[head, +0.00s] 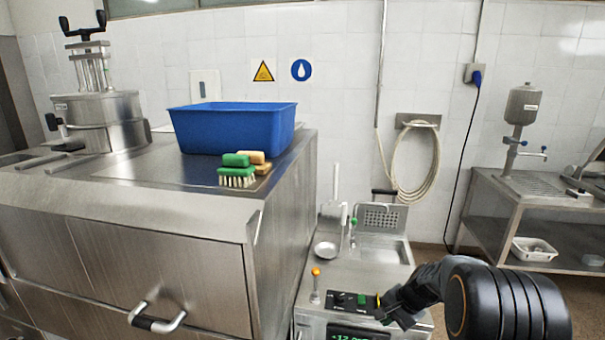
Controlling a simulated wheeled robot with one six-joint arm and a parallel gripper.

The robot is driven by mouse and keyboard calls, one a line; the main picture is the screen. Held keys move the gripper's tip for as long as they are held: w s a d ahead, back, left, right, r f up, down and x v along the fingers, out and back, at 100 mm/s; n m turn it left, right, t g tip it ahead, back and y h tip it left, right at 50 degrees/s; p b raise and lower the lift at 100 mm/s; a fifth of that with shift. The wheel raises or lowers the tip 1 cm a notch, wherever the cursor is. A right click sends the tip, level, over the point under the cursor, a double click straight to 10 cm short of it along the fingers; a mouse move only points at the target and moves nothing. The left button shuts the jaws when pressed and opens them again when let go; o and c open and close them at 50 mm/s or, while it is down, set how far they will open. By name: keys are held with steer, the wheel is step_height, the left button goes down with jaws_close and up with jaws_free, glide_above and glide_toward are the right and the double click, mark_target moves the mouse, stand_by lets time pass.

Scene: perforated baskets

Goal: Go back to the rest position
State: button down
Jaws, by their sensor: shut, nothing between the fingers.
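My gripper (393,312) is the dark end of my black arm at the lower right. Its fingers are shut and hold nothing. In the picture it overlaps the front right of a small steel unit (340,280) with a control panel, a display and an orange-topped lever. I cannot tell how far it is above the unit.
A steel counter (190,178) on the left carries a blue tub (235,128), brushes (238,172) and a lidded steel pot (100,112). A perforated plate (380,217) stands by the sink. A steel table (530,195) is at right. Floor shows between unit and table.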

steer(key=s+a+r+n+h, duration=0.1)
steer(key=s+a+r+n, duration=0.1)
steer(key=s, duration=0.4)
steer(key=s+a+r+n+t+h, duration=0.1)
steer(key=s+a+r+n, duration=0.1)
steer(key=s+r+n, duration=0.3)
steer(key=s+a+r+n+h, duration=0.2)
steer(key=s+a+r+n, duration=0.1)
steer(key=s+r, duration=0.3)
steer(key=shift+s+r+t, duration=0.3)
steer(key=shift+s, duration=0.75)
steer(key=shift+s+r, duration=0.15)
steer(key=shift+s, duration=0.25)
